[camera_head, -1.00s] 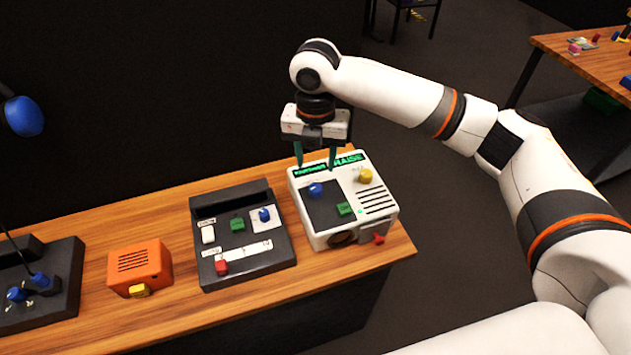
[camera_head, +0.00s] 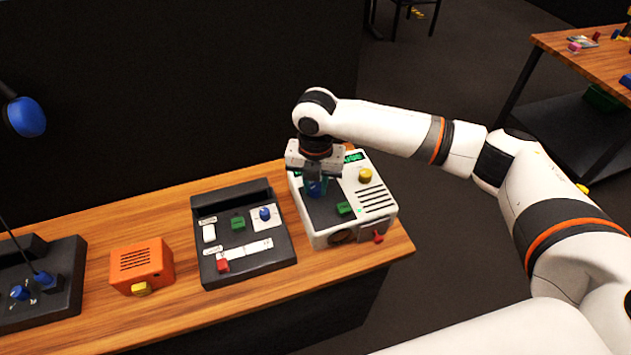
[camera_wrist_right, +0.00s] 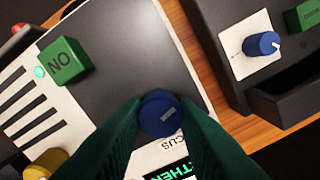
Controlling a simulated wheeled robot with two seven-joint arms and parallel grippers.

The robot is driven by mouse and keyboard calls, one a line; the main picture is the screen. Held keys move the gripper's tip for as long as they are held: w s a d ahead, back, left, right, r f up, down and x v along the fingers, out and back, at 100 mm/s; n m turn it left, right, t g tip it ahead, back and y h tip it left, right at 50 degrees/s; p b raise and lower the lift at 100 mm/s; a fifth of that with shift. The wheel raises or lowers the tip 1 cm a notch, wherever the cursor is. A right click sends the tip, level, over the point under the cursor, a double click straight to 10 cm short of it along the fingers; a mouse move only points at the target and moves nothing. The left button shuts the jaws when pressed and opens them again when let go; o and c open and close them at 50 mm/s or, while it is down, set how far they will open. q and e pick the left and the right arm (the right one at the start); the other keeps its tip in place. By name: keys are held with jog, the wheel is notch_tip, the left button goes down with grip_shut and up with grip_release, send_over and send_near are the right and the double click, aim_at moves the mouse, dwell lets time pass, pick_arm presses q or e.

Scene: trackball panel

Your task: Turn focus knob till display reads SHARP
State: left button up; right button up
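The white device (camera_head: 322,233) stands at the right end of the bench. My left gripper is not in view.
The device also has a yellow knob (camera_head: 365,175), a green button (camera_head: 344,208) and a red part (camera_head: 378,237). To the left stand a black panel (camera_head: 245,272), an orange box (camera_head: 140,262) and a black joystick unit (camera_head: 62,290).

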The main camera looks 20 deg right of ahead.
jog(key=c, duration=0.4)
jog(key=shift+o, duration=0.2)
jog(key=shift+r+p, duration=0.15)
jog(key=shift+p, duration=0.3)
jog(key=m+p, duration=0.6)
jog(key=p, duration=0.2)
jog(key=shift+r, duration=0.1)
jog(key=shift+m+p, duration=1.45)
jog(key=shift+m, duration=0.25)
jog(key=shift+w+f, duration=0.1)
jog(key=shift+f, duration=0.1)
jog(key=o, duration=1)
